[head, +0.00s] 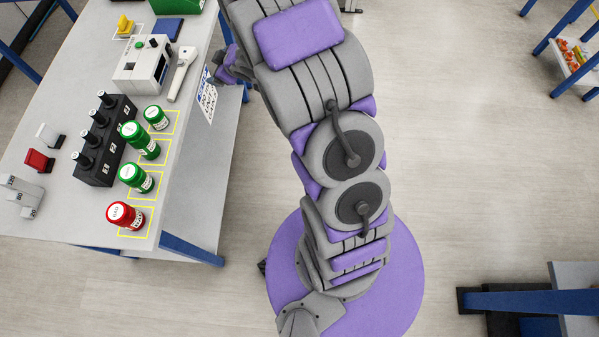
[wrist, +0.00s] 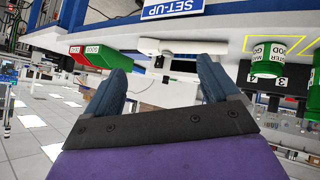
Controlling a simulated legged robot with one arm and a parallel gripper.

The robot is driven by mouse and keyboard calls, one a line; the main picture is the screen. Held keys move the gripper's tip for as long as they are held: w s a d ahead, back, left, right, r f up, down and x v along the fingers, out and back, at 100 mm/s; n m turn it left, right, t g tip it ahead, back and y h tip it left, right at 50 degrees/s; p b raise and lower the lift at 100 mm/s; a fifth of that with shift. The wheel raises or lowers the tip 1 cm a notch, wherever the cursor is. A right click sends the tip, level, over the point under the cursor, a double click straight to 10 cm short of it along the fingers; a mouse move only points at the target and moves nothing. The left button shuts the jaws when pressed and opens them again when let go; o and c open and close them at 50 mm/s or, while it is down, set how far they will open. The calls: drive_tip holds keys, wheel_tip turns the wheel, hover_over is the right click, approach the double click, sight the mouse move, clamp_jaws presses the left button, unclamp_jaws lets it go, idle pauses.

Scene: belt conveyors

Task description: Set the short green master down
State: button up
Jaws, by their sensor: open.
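The short green master (head: 156,117) stands upright inside a yellow outline on the grey bench, at the far end of the row of masters. A green can lettered "MASTER GOOD" (wrist: 277,58) shows upside down at the upper right of the wrist view; it appears to be this master. My gripper (head: 216,74) is at the bench's right edge, beyond the short master in the head view and apart from it. In the wrist view my gripper (wrist: 161,84) has its two dark fingers wide apart with nothing between them.
Two taller green masters (head: 147,149) (head: 132,175) and a red master (head: 121,214) stand nearby. A black block with knobs (head: 92,165) is left of them. A white device (head: 142,72), a white handheld tool (head: 181,75) and a "SET-UP" sign (wrist: 172,8) are close to my gripper.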

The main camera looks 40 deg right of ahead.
drive_tip(key=s+d+r+m+g+h, duration=0.3)
drive_tip(key=s+r, duration=0.2)
drive_tip(key=s, duration=0.4)
drive_tip(key=s+d+r+m+g+h, duration=0.2)
drive_tip(key=s+r, duration=0.3)
drive_tip(key=s, duration=0.4)
drive_tip(key=s+a+r+m+g+y, duration=0.1)
drive_tip(key=s+a+g, duration=0.1)
drive_tip(key=s, duration=0.7)
drive_tip(key=s+a+r+g+y, duration=0.1)
drive_tip(key=s+a, duration=0.3)
drive_tip(key=s, duration=0.6)
drive_tip(key=s+a+r+m+g, duration=0.1)
drive_tip(key=s+a+r+g, duration=0.2)
drive_tip(key=s, duration=0.6)
drive_tip(key=shift+s+a+m+g+y, duration=0.15)
drive_tip(key=shift+a+m+g+y, duration=0.15)
drive_tip(key=shift+g+y, duration=0.1)
